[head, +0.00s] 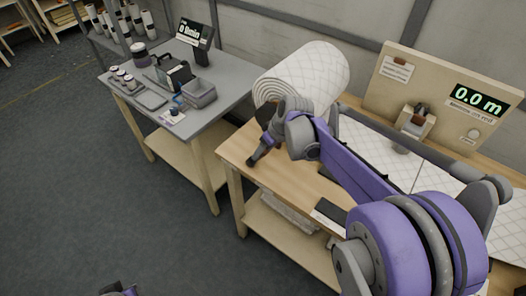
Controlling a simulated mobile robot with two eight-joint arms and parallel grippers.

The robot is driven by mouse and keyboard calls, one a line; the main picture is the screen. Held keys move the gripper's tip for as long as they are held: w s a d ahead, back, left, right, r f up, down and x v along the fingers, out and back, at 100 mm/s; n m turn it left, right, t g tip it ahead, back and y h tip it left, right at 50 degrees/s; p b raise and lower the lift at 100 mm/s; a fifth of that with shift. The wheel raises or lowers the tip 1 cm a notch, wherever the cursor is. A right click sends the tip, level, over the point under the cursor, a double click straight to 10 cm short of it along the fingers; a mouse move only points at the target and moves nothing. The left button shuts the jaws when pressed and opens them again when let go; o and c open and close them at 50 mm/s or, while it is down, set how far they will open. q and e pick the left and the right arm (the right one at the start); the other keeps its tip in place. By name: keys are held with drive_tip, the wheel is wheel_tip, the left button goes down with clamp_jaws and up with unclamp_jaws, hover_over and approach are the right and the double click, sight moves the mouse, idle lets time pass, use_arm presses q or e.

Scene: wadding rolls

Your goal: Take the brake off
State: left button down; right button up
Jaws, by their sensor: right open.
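A thick roll of white quilted wadding (308,76) lies on the wooden bench (238,152). My right gripper (260,138) is open over the bench's left end, just in front of the roll. One dark finger points down toward the bench edge, and the other is close to the roll's lower end. I cannot tell whether it touches anything. No brake can be made out for sure; the area behind the gripper and wrist is hidden. A small purple and dark part of my left arm (122,291) shows at the bottom edge; its fingers cannot be made out.
A grey table (222,108) at left holds bins and tools.

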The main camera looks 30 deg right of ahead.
drive_tip(key=shift+w+a+f, duration=0.1)
drive_tip(key=shift+w+f, duration=0.1)
drive_tip(key=shift+f, duration=0.2)
drive_tip(key=shift+c, duration=0.4)
clamp_jaws()
idle(0.8)
